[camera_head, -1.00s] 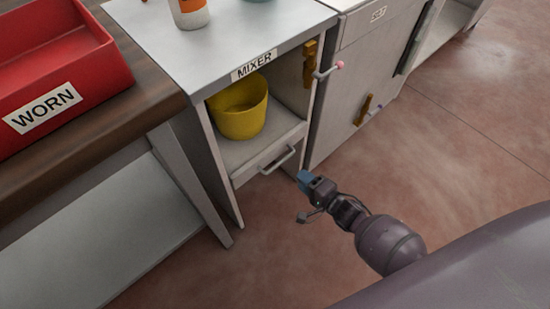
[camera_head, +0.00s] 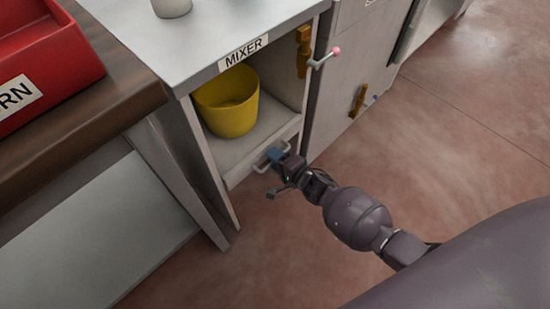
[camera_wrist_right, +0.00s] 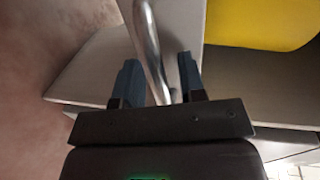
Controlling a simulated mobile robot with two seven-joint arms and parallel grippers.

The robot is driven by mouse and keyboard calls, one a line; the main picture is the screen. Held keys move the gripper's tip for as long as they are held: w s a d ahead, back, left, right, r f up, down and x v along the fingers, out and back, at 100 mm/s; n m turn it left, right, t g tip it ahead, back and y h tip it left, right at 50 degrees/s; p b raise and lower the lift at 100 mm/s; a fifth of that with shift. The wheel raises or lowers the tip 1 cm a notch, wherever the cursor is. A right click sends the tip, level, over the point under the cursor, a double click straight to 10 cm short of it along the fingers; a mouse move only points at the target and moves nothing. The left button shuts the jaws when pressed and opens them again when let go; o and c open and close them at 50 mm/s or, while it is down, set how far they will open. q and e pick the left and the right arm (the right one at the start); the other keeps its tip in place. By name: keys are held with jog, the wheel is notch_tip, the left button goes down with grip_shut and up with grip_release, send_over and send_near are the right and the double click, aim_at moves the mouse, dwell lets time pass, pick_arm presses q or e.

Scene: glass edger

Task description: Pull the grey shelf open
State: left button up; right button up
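The grey shelf (camera_head: 236,173) is low in the cabinet marked MIXER, with a yellow bucket (camera_head: 230,108) standing on it. Its metal bar handle (camera_head: 261,167) is on the front face. My right gripper (camera_head: 273,155) is at this handle. In the right wrist view the gripper (camera_wrist_right: 160,82) is open, with one blue finger on each side of the handle bar (camera_wrist_right: 148,45). I see a gap between the bar and the fingers. The gripper hides part of the handle in the head view. My left gripper is not in view.
A wooden bench (camera_head: 105,105) with a red WORN bin (camera_head: 50,62) stands at the left. A pink-tipped lever (camera_head: 325,58) sticks out at the cabinet's upper right. The floor (camera_head: 440,130) in front and to the right is clear.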

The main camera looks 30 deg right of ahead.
jog(key=shift+c, duration=0.3)
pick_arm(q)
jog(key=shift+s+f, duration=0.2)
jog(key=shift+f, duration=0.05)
pick_arm(e)
grip_shut()
jog(key=shift+s+d+r, duration=0.1)
jog(key=shift+s+d, duration=0.05)
jog(key=shift+s, duration=0.1)
pick_arm(q)
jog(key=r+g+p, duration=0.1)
jog(key=p, duration=0.4)
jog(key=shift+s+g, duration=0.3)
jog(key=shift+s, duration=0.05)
pick_arm(e)
jog(key=f+v, duration=0.2)
jog(key=v, duration=1)
jog(key=s+f+v, duration=0.1)
jog(key=f+v, duration=0.2)
jog(key=v, duration=0.9)
jog(key=shift+s+d, duration=0.25)
jog(key=shift+s, duration=0.05)
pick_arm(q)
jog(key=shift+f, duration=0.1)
pick_arm(e)
jog(key=shift+f, duration=0.1)
jog(key=shift+o, duration=0.3)
grip_release()
